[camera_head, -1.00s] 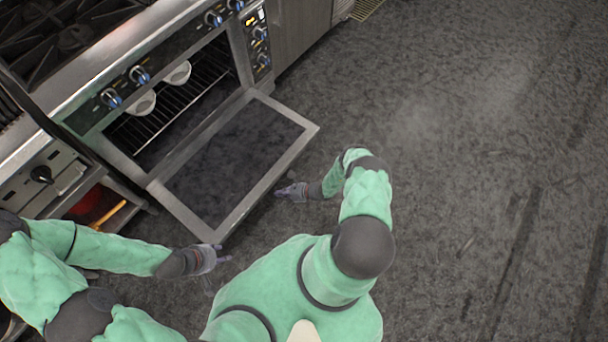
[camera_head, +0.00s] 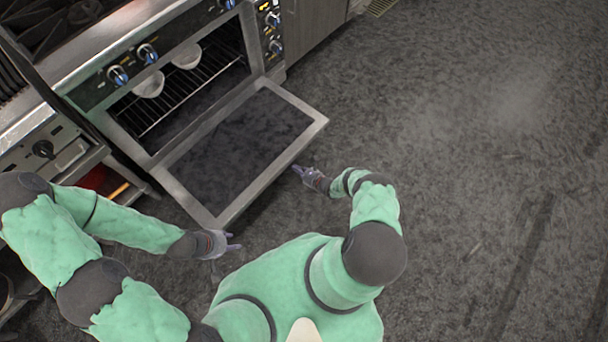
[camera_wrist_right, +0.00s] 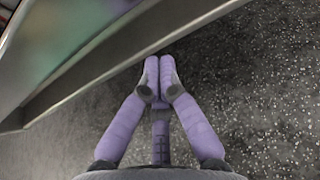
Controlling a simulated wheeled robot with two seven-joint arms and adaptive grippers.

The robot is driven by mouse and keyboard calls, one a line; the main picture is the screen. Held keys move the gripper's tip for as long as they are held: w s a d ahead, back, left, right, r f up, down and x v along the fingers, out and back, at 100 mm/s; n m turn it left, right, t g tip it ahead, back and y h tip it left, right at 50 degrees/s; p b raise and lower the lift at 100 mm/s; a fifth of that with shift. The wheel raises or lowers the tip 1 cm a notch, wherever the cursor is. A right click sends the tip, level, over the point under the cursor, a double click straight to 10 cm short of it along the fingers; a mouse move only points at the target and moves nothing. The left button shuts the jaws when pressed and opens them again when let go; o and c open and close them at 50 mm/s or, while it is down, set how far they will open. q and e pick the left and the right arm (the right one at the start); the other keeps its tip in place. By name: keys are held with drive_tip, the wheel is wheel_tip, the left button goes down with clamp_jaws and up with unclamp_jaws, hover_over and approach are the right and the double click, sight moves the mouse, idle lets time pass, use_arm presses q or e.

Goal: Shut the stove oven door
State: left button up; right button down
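The stove's oven door (camera_head: 242,146) hangs open in the head view, a grey metal frame around a dark panel, lowered out from the oven cavity. Its metal edge also shows in the right wrist view (camera_wrist_right: 110,72). My right gripper (camera_head: 301,170) is just outside the door's outer edge, near its middle. In the right wrist view its fingertips (camera_wrist_right: 160,76) meet with nothing seen between them, close to the metal edge; contact is unclear. My left gripper (camera_head: 233,242) is just outside the door's near-left corner, apparently empty; its finger opening is unclear.
The oven cavity holds a wire rack (camera_head: 185,101) with two white bowls (camera_head: 149,85) (camera_head: 187,56). Blue knobs (camera_head: 118,75) line the stove front. A lower unit (camera_head: 47,150) with a shelf stands at left. The floor (camera_head: 470,140) to the right is clear.

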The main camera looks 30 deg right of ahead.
drive_tip(key=shift+w+a+r, duration=0.1)
drive_tip(key=shift+w+r, duration=0.15)
drive_tip(key=shift+r, duration=0.65)
drive_tip(key=shift+w+a+r, duration=0.1)
drive_tip(key=shift+w+r, duration=0.15)
drive_tip(key=shift+r, duration=0.65)
drive_tip(key=shift+r, duration=0.15)
